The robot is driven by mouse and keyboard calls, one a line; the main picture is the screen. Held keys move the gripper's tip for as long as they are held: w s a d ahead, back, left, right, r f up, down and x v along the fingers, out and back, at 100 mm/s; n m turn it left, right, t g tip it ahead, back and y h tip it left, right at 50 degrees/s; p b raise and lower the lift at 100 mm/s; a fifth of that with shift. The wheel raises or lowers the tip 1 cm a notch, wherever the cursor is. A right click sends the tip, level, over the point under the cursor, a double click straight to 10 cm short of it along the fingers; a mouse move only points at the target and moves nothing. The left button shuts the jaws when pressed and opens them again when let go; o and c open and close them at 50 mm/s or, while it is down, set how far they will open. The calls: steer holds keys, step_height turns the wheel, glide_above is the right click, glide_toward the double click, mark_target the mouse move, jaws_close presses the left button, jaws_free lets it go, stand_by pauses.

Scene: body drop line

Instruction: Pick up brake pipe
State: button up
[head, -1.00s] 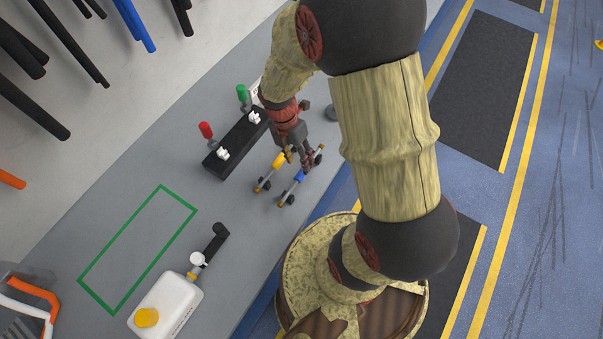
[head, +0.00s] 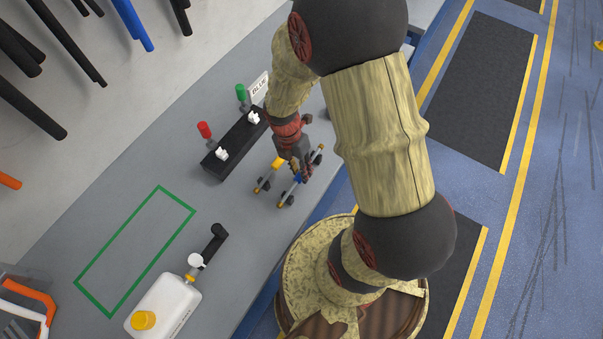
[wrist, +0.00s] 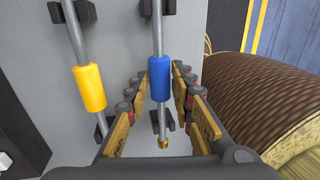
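Two thin metal brake pipes lie side by side on small black supports on the grey bench. One has a yellow sleeve (head: 278,163), also seen in the wrist view (wrist: 89,88). The other has a blue sleeve (head: 297,179), which shows in the wrist view (wrist: 159,79) with a brass end fitting. My gripper (head: 303,168) is over the blue-sleeved pipe and partly hides it in the head view. In the wrist view my gripper (wrist: 163,72) is open, with one finger on each side of the blue sleeve and visible gaps. The yellow-sleeved pipe is outside the left finger.
A black block (head: 236,143) with red and green levers stands left of the pipes, by a card reading BLUE (head: 258,87). A white bottle with a yellow cap (head: 163,304) stands at the front, beside a green outlined rectangle (head: 135,251) of empty bench.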

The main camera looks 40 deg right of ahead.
jaws_close()
steer(key=shift+r, duration=0.15)
